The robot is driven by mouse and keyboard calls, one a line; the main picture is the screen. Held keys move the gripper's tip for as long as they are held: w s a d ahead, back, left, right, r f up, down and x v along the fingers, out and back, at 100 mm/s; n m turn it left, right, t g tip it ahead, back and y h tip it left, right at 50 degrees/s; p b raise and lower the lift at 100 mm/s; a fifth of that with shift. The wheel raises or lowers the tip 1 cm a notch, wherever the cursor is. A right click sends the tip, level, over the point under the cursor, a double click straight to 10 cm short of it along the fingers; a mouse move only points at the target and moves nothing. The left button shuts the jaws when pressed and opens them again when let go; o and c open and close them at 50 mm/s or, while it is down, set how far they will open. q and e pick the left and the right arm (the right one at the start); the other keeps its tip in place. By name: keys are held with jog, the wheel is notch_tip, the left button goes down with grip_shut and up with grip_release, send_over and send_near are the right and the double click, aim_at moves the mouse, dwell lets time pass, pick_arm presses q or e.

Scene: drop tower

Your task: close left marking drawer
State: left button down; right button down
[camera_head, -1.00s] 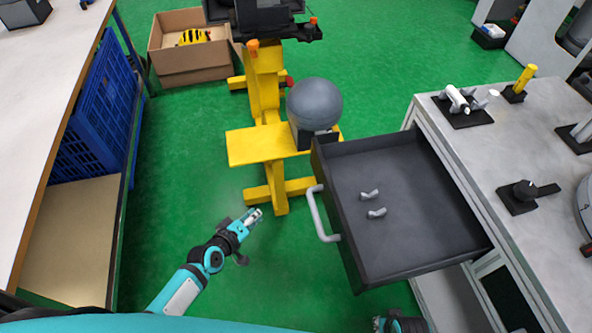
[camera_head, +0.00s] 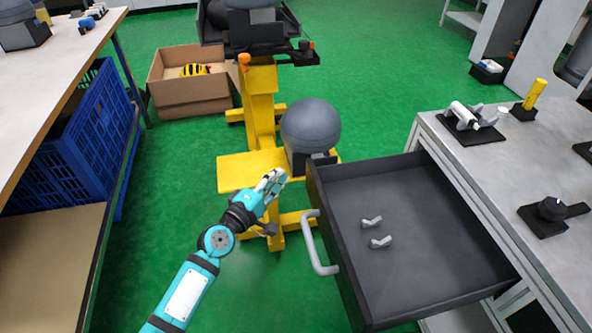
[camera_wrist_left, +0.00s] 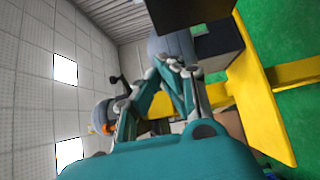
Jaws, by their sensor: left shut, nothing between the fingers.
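The black drawer (camera_head: 350,195) stands pulled out from the grey workbench at right. Its light grey handle (camera_head: 318,245) is on the drawer's left face. Two small grey metal pieces lie inside the drawer. My left gripper (camera_head: 272,182) is shut and empty, left of the handle and apart from it, in front of the yellow stand. The left wrist view also shows my left gripper (camera_wrist_left: 172,66), with its fingertips together. The drawer is not clearly seen in the left wrist view. My right gripper is not in view.
A yellow stand (camera_head: 250,168) with a grey ball (camera_head: 311,127) is just behind my left gripper. A cardboard box (camera_head: 190,97) and a blue crate (camera_head: 95,130) are at left. The workbench top (camera_head: 480,165) holds several tools.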

pick_arm(q)
jog(key=shift+w+d, duration=0.45)
jog(key=shift+d, duration=0.35)
jog(key=shift+w+d, duration=0.5)
jog(key=shift+d, duration=0.25)
jog(key=shift+w+d, duration=0.45)
jog(key=shift+d, duration=0.35)
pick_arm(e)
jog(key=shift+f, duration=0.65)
